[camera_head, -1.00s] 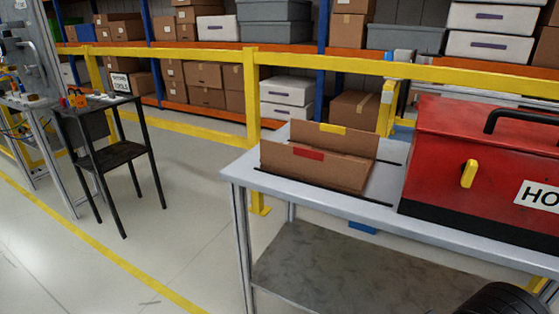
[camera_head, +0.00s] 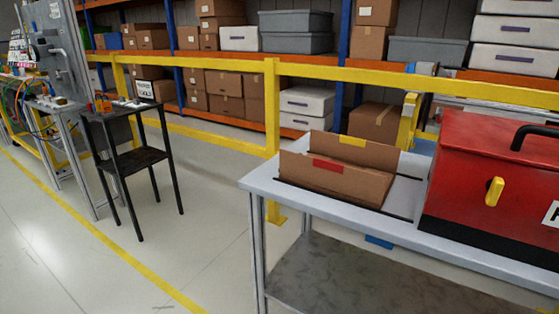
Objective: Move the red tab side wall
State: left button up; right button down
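A brown cardboard side wall with a red tab (camera_head: 331,166) stands on the near left part of the grey table. Its panel (camera_head: 345,184) looks upright or slightly tilted. Behind it stands a second brown wall with a yellow tab (camera_head: 352,142). The two walls run roughly parallel with a gap between them. What lies in the gap is mostly hidden. Neither of my grippers shows in the head view.
The grey table (camera_head: 262,187) has dark strips on its top. A red toolbox (camera_head: 465,165) with a black handle stands right of the walls. A yellow railing (camera_head: 272,110) runs behind. A black stand (camera_head: 140,158) is at left. The floor between is open.

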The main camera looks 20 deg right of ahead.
aim_at(366, 186)
jog(key=i+z, duration=0.15)
jog(key=z, duration=1.05)
jog(key=i+j+z, duration=0.3)
jog(key=j+z, duration=0.3)
jog(key=i+j+z, duration=0.15)
jog(key=j+z, duration=0.15)
jog(key=j, duration=0.2)
jog(key=k+j, duration=0.1)
jog(key=j, duration=0.25)
jog(key=k+j, duration=0.1)
jog(key=j, duration=0.25)
